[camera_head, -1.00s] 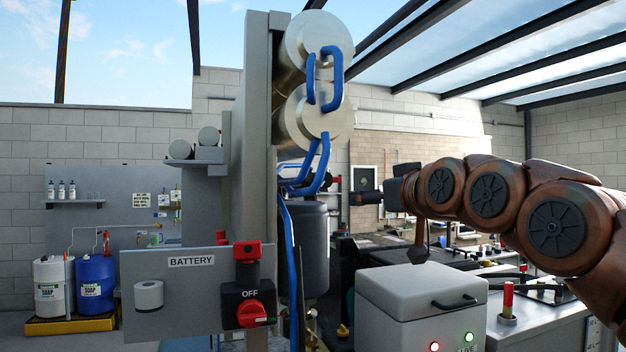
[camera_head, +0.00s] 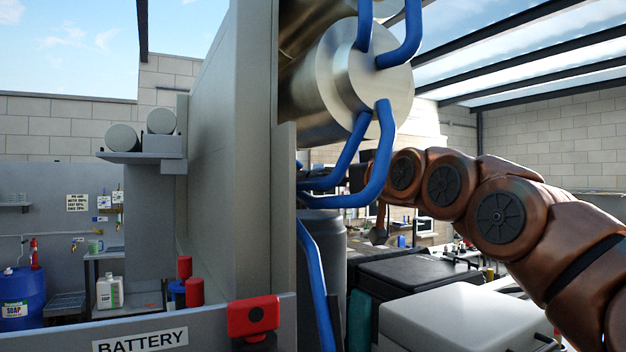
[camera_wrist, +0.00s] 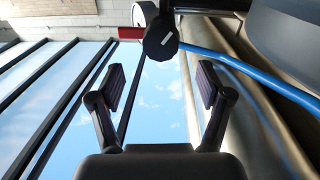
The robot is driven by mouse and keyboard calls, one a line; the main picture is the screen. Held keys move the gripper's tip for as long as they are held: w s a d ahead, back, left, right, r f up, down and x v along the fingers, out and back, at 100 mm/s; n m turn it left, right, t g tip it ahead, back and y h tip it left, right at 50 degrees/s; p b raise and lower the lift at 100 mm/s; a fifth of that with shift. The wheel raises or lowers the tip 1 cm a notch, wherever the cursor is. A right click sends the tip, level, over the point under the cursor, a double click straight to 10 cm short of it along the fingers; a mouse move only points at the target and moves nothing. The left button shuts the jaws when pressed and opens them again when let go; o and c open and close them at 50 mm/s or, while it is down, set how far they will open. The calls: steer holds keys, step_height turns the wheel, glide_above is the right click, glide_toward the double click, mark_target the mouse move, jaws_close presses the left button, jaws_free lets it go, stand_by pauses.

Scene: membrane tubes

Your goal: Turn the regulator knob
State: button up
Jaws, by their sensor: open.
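In the wrist view a dark round knob (camera_wrist: 160,42) with a short white mark shows at the top middle; it looks like the regulator knob. A white round part (camera_wrist: 144,14), perhaps a gauge, sits behind it. My gripper (camera_wrist: 162,86) is open and empty, its two fingers apart, with the knob beyond the fingertips and roughly between them. Fingers and knob look apart; the exact distance is unclear. In the head view my arm reaches in from the right, and its end is hidden behind a blue hose. I cannot make out the knob there.
Large metal membrane tubes (camera_head: 345,80) with blue hoses (camera_head: 375,165) stand just left of my arm, beside a tall grey panel (camera_head: 235,150). A battery sign (camera_head: 140,340) and red switch (camera_head: 253,318) are low in front. A pale box (camera_head: 455,325) stands below my arm.

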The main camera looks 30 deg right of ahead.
steer(key=w+p, duration=0.1)
steer(key=w, duration=0.1)
steer(key=w+p, duration=0.1)
steer(key=w, duration=0.2)
steer(key=w+p, duration=0.1)
steer(key=w, duration=0.1)
steer(key=shift+w+d, duration=0.3)
steer(key=shift+d, duration=0.05)
steer(key=shift+c, duration=0.4)
steer(key=c, duration=1.1)
